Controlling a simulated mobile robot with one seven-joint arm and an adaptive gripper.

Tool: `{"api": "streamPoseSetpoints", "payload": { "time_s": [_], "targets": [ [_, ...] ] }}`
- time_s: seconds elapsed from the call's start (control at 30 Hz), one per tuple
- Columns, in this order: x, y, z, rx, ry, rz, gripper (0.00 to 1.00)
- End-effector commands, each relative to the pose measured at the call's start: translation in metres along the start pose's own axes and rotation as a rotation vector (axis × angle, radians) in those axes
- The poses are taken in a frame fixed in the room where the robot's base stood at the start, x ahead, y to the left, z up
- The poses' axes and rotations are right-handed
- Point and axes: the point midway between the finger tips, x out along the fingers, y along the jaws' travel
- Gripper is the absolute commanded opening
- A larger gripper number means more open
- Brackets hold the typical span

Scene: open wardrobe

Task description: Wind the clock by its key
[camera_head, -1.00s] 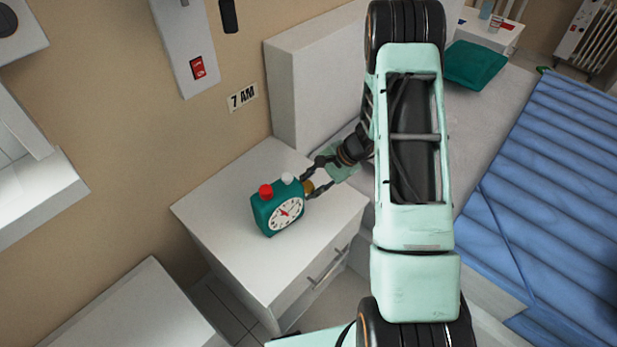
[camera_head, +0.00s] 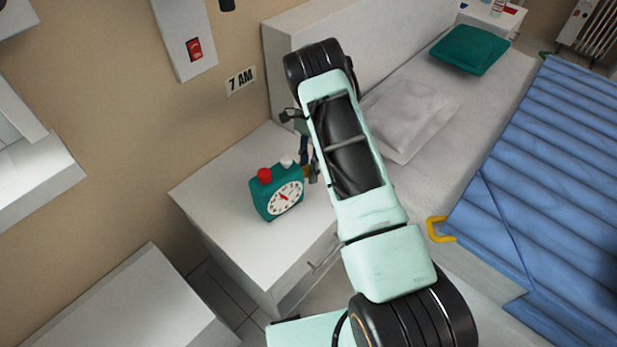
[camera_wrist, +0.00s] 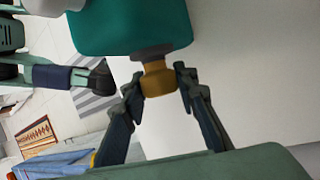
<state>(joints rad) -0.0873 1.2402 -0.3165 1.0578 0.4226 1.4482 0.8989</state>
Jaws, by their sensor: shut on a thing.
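The teal clock (camera_head: 275,192) stands upright on the white nightstand (camera_head: 215,190), its white dial facing the camera. It has a red button (camera_head: 264,175) and a white button (camera_head: 286,162) on top. In the wrist view the clock (camera_wrist: 130,25) fills the top, with a brass-coloured key (camera_wrist: 158,79) on a dark collar sticking out of its side. My gripper (camera_wrist: 160,84) has its two fingertips on either side of the key and is shut on it. In the head view my gripper (camera_head: 308,165) is at the clock's right side, partly hidden by my arm.
A "7 AM" sign (camera_head: 241,80) and a red switch (camera_head: 195,48) are on the wall. The bed with a pale pillow (camera_head: 410,115), teal cushion (camera_head: 470,50) and blue cover (camera_head: 560,180) lies to the right. A white cabinet (camera_head: 140,305) stands at the front left.

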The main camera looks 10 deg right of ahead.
Motion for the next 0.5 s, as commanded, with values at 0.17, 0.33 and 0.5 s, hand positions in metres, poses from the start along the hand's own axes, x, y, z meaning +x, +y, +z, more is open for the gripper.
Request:
{"api": "streamPoseSetpoints", "payload": {
  "time_s": [0.17, 0.33, 0.5],
  "targets": [
    [0.0071, -0.0051, -0.0018, 0.036, 0.000, 0.094, 0.03],
    [0.0065, -0.0041, -0.0009, 0.066, -0.003, 0.166, 0.03],
    [0.0052, -0.0030, 0.0003, 0.088, -0.004, 0.221, 0.03]
  ]
}}
